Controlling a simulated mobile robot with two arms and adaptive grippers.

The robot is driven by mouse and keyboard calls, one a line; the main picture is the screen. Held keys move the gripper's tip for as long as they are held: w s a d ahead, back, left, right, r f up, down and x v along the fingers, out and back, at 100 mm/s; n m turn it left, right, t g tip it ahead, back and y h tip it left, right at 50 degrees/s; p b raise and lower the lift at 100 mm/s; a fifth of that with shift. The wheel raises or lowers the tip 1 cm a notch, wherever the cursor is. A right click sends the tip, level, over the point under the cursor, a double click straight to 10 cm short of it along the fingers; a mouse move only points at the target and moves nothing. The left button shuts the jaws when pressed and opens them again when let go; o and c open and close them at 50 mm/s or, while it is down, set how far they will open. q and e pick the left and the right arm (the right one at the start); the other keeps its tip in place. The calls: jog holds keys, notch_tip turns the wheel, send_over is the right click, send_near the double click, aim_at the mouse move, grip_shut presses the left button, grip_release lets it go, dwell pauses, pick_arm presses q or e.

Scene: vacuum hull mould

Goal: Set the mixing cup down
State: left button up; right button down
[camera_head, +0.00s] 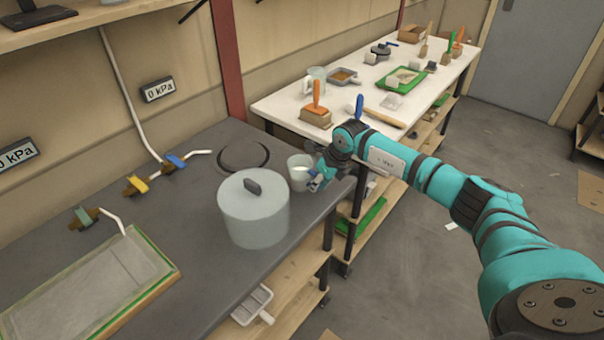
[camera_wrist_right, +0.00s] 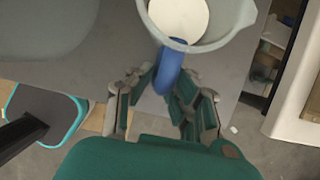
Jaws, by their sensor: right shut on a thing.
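The mixing cup (camera_head: 298,176) is a pale translucent cup with white content. It is upright over the far right corner of the dark bench, just behind and right of the big lidded pot. I cannot tell whether its base touches the bench. My right gripper (camera_head: 320,177) is at the cup's right side. In the right wrist view the cup (camera_wrist_right: 230,38) is at the top, and its blue handle (camera_wrist_right: 170,68) runs down between the fingers of my right gripper (camera_wrist_right: 168,92), which is shut on it. My left gripper is not in view.
The grey lidded pot (camera_head: 253,215) stands close to the cup on the dark bench (camera_head: 190,235). A dark round plate (camera_head: 243,156) lies behind it. A framed tray (camera_head: 85,285) is at the front left. A white table (camera_head: 285,105) with tools stands beyond a gap.

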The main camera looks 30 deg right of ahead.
aim_at(317, 173)
dwell(0.5)
jog(key=shift+r, duration=0.1)
jog(key=shift+r+p, duration=1.8)
jog(key=shift+r, duration=0.9)
jog(key=shift+f, duration=0.1)
